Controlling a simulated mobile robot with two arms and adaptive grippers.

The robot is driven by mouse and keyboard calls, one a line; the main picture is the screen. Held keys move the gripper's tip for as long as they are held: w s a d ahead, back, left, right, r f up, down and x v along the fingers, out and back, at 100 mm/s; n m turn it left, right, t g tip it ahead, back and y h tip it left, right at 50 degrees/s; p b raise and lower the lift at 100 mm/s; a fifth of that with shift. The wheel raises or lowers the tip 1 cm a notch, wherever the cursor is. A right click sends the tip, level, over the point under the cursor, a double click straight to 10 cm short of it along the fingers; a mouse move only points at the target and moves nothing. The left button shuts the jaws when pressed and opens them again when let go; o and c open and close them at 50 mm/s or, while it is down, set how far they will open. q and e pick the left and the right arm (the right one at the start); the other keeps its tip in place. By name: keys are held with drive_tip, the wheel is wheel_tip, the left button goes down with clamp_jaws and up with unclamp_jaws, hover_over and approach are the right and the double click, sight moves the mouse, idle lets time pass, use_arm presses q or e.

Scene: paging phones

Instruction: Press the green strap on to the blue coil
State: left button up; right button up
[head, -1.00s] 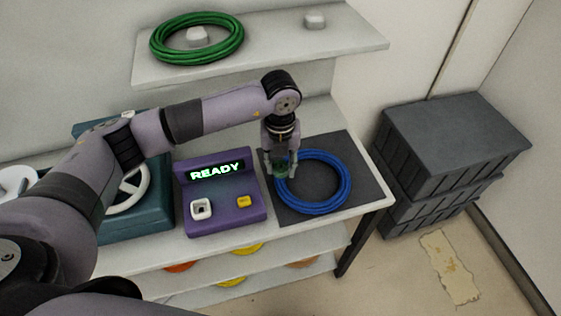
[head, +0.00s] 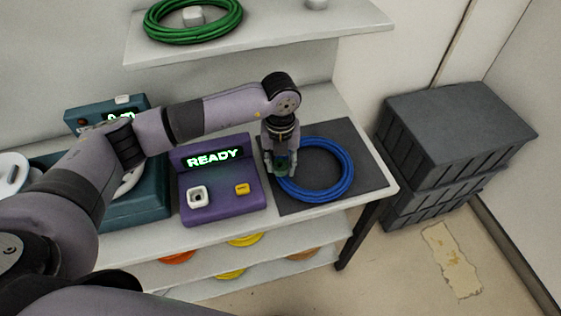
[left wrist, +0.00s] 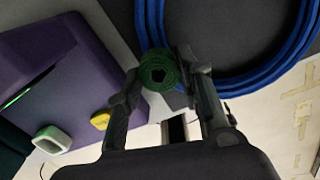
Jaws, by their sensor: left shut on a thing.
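The blue coil (head: 343,185) lies flat on a dark mat (head: 365,150) at the right end of the workbench. My left gripper (head: 279,170) points down at the coil's left side and is shut on the green strap. The strap shows in the left wrist view as a small green roll (left wrist: 160,71) between the two fingertips. There it overlaps the edge of the blue coil (left wrist: 150,25); I cannot tell if it touches. In the head view the fingers mostly hide the strap. My right gripper is not in view.
A purple device (head: 215,205) reading READY stands left of the mat, close to my gripper. A teal machine (head: 140,208) is farther left. A green coil (head: 215,30) rests on the shelf above. Dark stacked crates (head: 440,140) stand on the floor at right.

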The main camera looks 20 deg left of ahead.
sight(281, 165)
use_arm(q)
drive_tip(key=shift+f, duration=0.2)
idle(0.3)
drive_tip(key=shift+s+f+b, duration=0.1)
drive_tip(key=shift+f+b, duration=0.15)
drive_tip(key=shift+b, duration=0.05)
idle(0.5)
drive_tip(key=o, duration=0.9)
drive_tip(key=shift+r, duration=0.1)
drive_tip(key=shift+o, duration=0.3)
drive_tip(key=o, duration=0.4)
drive_tip(key=shift+r+p, duration=2.15)
drive_tip(key=shift+r, duration=1.35)
